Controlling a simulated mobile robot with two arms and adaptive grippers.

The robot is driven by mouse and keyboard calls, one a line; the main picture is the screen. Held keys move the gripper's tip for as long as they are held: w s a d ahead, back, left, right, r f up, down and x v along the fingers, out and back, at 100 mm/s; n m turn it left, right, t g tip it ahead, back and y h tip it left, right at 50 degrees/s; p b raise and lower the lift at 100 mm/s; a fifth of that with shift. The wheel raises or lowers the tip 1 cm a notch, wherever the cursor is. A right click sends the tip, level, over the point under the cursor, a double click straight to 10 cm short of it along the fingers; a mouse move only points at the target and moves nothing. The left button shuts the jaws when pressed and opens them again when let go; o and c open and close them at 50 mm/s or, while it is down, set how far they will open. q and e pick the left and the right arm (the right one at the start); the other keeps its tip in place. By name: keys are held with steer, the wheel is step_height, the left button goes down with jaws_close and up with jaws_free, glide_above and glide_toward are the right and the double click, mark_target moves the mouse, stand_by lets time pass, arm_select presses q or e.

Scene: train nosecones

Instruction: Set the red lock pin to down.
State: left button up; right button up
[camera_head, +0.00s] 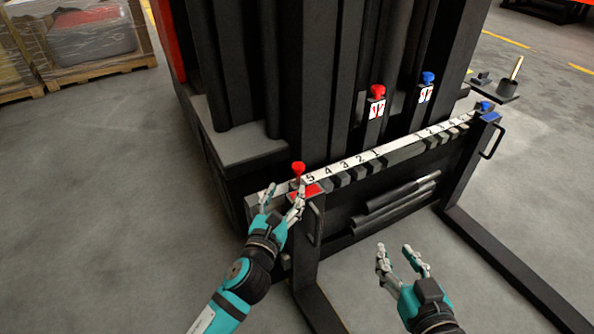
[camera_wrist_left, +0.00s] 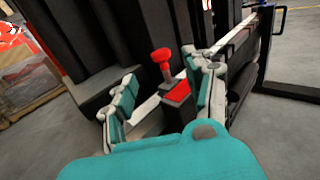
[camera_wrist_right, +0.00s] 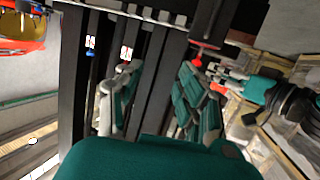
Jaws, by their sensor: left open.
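The red lock pin (camera_head: 298,168) stands upright on the red-topped left fork carriage (camera_head: 306,190), its knob raised on a visible shaft. In the left wrist view the pin (camera_wrist_left: 161,56) shows between the two fingers, a little beyond them. My left gripper (camera_head: 284,192) is open and empty, just in front of the pin with its fingers to either side; I cannot tell whether it touches. My right gripper (camera_head: 395,250) is open and empty, over the floor between the forks.
A numbered white scale (camera_head: 342,167) runs along the carriage bar. A blue pin (camera_head: 485,106) sits low on the right fork. Red (camera_head: 377,91) and blue (camera_head: 428,78) knobs stand behind the bar. Pallets with wrapped boxes (camera_head: 90,38) are at the back left. Floor at left is clear.

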mark_target(296, 170)
arm_select(q)
steer(key=w, duration=0.3)
steer(key=w+d+b, duration=0.1)
steer(key=w, duration=0.1)
steer(key=w+b, duration=0.1)
steer(key=w, duration=0.2)
steer(key=shift+w+d, duration=0.35)
steer(key=shift+d, duration=0.05)
steer(key=shift+w, duration=0.4)
arm_select(e)
step_height(296, 170, up, 10)
steer(key=a+t+y, duration=0.1)
steer(key=t+y, duration=0.1)
steer(key=t, duration=0.4)
steer(key=shift+w+a, duration=0.2)
steer(key=shift+a, duration=0.1)
arm_select(q)
jaws_close()
arm_select(e)
steer(key=shift+f, duration=0.1)
